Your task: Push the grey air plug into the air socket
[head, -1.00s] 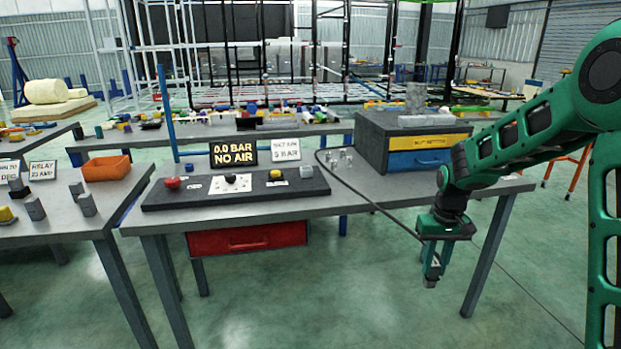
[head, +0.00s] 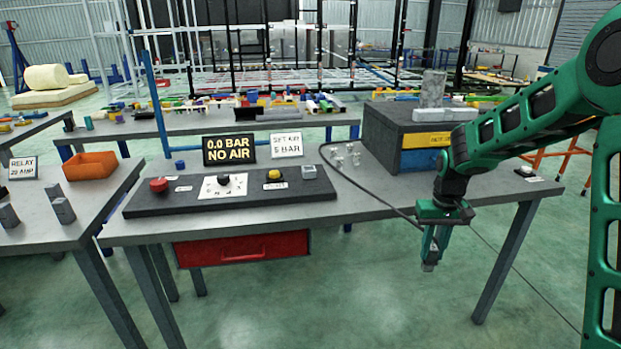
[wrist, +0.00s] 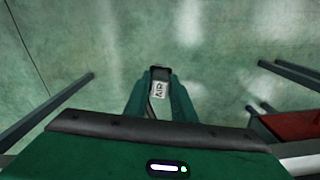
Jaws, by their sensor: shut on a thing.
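My gripper (head: 432,256) is shut on the grey air plug (head: 429,267) and points down, in front of the middle bench and to the right of its red drawer. In the wrist view the plug (wrist: 159,89) sits between the fingers of my gripper (wrist: 160,80) and bears the label AIR. A dark hose (head: 370,193) runs from the bench top to my gripper, and it also shows beside the plug in the wrist view. I cannot make out the air socket for certain in either view.
The middle bench (head: 350,206) carries a black panel (head: 150,204) with red, black and yellow knobs. A display (head: 229,151) reads 0.0 BAR, NO AIR. A drawer box (head: 395,130) stands at the back right. A red drawer (head: 243,250) hangs under the bench. Floor around my gripper is clear.

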